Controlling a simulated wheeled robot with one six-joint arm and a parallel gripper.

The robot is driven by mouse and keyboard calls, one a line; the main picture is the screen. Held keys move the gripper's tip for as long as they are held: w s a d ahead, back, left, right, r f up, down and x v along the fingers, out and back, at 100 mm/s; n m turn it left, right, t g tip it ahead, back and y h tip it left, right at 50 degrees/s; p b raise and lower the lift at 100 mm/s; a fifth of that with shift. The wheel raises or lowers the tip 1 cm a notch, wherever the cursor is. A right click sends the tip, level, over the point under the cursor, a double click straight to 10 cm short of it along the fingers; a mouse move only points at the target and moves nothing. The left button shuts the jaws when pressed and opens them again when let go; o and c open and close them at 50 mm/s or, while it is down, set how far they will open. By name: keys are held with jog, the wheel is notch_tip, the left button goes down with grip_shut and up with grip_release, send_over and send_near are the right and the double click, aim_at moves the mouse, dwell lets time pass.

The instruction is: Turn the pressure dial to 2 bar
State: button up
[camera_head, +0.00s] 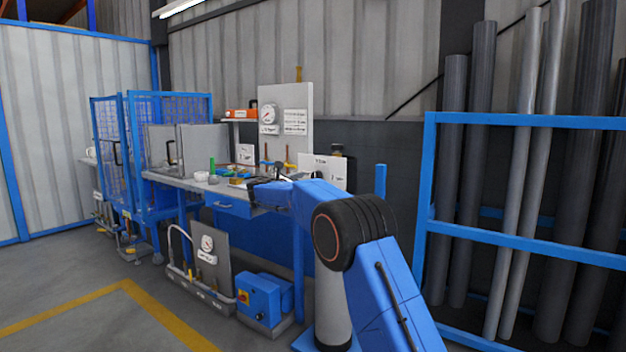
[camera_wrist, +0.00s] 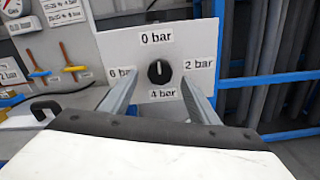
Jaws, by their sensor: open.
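The pressure dial (camera_wrist: 159,72) is a black round knob on a white panel (camera_wrist: 203,35). Labels around it read 0 bar at the top, 2 bar at the right, 4 bar at the bottom and one at the left that looks like 6 bar. A light mark on the knob appears to point up, toward 0 bar. My gripper (camera_wrist: 160,100) is open in the wrist view, its two fingers on either side of the knob in the picture and apart from it.
The workbench (camera_head: 185,183) carries several small items. A gauge board (camera_head: 297,110) stands behind it, with orange and yellow valve handles (camera_wrist: 73,68) left of the dial panel. A blue rack (camera_head: 480,231) with upright pipes is at the right.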

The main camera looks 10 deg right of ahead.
aim_at(315, 177)
jog(key=shift+x, duration=2.05)
jog(key=c, duration=1)
